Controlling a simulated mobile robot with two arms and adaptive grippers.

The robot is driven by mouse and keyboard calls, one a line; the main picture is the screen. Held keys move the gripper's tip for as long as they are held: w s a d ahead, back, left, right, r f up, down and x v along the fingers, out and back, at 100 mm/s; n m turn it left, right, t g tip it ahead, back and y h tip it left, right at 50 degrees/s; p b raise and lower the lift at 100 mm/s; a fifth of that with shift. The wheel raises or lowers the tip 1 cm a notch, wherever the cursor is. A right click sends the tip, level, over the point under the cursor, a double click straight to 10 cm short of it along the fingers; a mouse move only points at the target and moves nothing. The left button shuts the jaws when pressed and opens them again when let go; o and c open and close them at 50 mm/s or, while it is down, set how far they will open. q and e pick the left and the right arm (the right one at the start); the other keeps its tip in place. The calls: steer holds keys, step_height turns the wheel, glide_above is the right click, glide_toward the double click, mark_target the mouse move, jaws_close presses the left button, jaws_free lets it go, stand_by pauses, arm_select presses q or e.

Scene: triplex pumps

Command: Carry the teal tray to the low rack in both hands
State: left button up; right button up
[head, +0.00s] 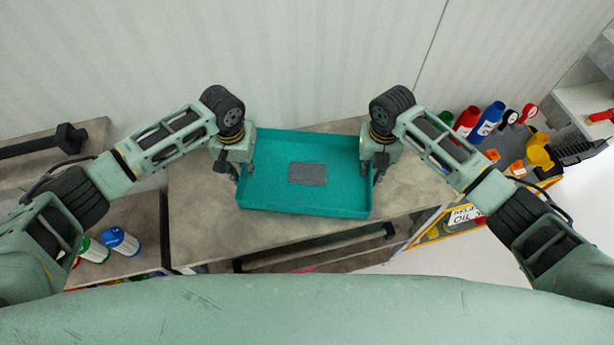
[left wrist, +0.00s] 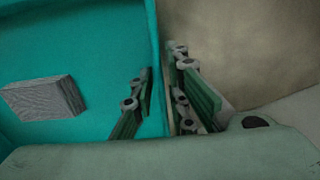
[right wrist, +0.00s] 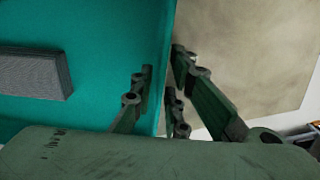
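The teal tray (head: 330,198) appears to rest on a grey worktop and holds a flat grey block (head: 307,174). My left gripper (head: 243,172) is at the tray's left wall, and my right gripper (head: 371,172) is at its right wall. In the left wrist view, the fingers (left wrist: 158,80) straddle the wall, one inside and one outside, with a gap showing at the inner finger. The right wrist view shows the same with the right fingers (right wrist: 161,70). Both grippers look open around the walls. I cannot tell which surface is the low rack.
The grey worktop (head: 200,215) has bare room left of the tray. At right, several bottles (head: 487,118) and coloured parts stand near a yellow-framed edge (head: 440,228). A pale wall (head: 300,60) stands behind.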

arm_select(q)
steer(key=shift+o, duration=0.5)
arm_select(e)
steer(key=shift+o, duration=0.5)
steer(key=shift+r, duration=0.15)
arm_select(q)
step_height(320, 180, up, 12)
arm_select(e)
step_height(320, 180, up, 12)
stand_by(0.4)
